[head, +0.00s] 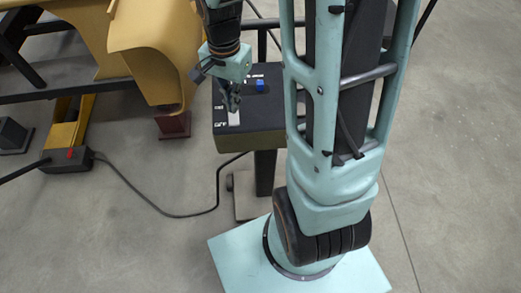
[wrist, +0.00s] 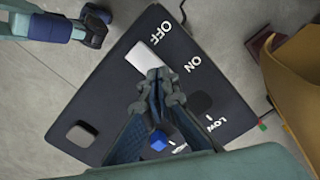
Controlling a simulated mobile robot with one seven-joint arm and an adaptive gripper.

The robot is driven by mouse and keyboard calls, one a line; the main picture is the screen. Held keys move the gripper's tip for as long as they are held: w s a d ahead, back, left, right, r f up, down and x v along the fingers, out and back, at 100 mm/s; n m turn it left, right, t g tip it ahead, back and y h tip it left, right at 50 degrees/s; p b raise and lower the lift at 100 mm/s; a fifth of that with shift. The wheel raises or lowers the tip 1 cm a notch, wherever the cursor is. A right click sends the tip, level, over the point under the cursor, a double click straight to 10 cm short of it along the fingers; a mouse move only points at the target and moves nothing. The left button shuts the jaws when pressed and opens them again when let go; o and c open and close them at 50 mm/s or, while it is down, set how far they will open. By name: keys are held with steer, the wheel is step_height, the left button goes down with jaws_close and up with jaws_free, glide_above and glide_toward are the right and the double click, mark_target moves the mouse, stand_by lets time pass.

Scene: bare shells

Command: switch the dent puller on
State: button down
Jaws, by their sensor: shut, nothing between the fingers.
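The dent puller's dark control box (head: 246,141) stands on a post at the middle of the head view. Its top panel also fills the middle of the wrist view (wrist: 105,88). A white switch piece (wrist: 147,57) lies beside the OFF and ON lettering; it also shows in the head view (head: 234,118). A blue control (head: 260,85) sits farther back on the panel and shows between my fingers in the wrist view (wrist: 157,143). My gripper (head: 233,103) is shut and empty, pointing down over the panel. Its fingertips (wrist: 160,84) appear beside the white piece's ON end; contact cannot be told.
A yellow body shell (head: 155,45) stands close on the left; its edge shows in the wrist view (wrist: 293,75). A black floor box (head: 68,160) with a red switch is joined by a cable (head: 150,203). Bare floor (head: 460,150) lies right.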

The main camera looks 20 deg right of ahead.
steer(key=shift+r+p, duration=2.7)
steer(key=shift+r, duration=0.8)
